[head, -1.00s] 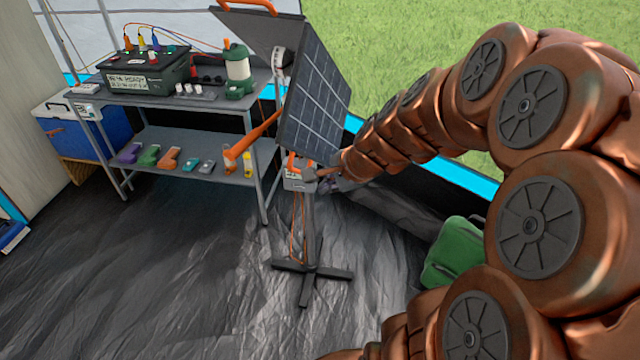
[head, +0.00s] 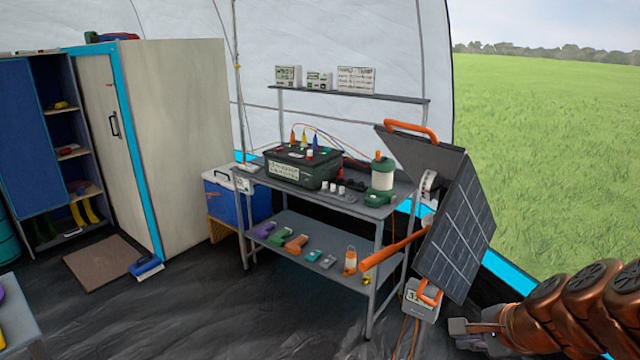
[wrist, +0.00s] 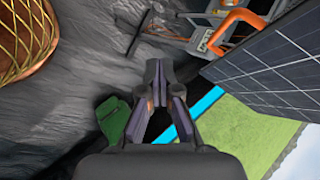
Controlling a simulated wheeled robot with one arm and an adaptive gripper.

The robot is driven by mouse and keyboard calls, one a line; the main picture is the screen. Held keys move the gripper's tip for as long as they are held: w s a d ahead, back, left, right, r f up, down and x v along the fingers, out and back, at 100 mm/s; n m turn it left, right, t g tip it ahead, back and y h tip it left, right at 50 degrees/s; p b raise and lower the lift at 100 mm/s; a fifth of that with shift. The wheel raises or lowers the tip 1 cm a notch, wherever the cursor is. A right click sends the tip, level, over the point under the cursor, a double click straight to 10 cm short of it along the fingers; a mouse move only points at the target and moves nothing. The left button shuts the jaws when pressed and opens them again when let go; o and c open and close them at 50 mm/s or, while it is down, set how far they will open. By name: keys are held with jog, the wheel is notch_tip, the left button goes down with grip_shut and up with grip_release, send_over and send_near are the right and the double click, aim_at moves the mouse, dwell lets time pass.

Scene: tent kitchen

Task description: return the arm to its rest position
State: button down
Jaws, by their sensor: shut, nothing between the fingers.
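My copper-coloured arm comes in at the lower right of the head view. My gripper (head: 470,334) is at its end, low and just right of the solar panel's stand, apart from the panel. In the wrist view my gripper (wrist: 157,70) shows with its fingertips together and nothing between them. The solar panel (head: 458,240) is tilted on its stand, with an orange handle (head: 410,130) on top and an orange lever (head: 392,249) to the left. Its dark cells (wrist: 275,75) also show at the right of the wrist view.
A grey metal table (head: 345,207) bears a black battery box (head: 302,166) and a green lantern (head: 381,178). Its lower shelf (head: 335,272) holds several small tools. A blue cooler (head: 228,203) stands left of it. A green bag (wrist: 114,120) lies near my gripper.

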jog(key=s+a+r+n+g+p, duration=0.4)
jog(key=s+a+n+g+p, duration=0.25)
jog(key=s+a+n, duration=0.55)
jog(key=s+r+n+g+h+p, duration=0.2)
jog(key=s+r+n+p, duration=0.1)
jog(key=s+n, duration=0.3)
jog(key=shift+s, duration=0.7)
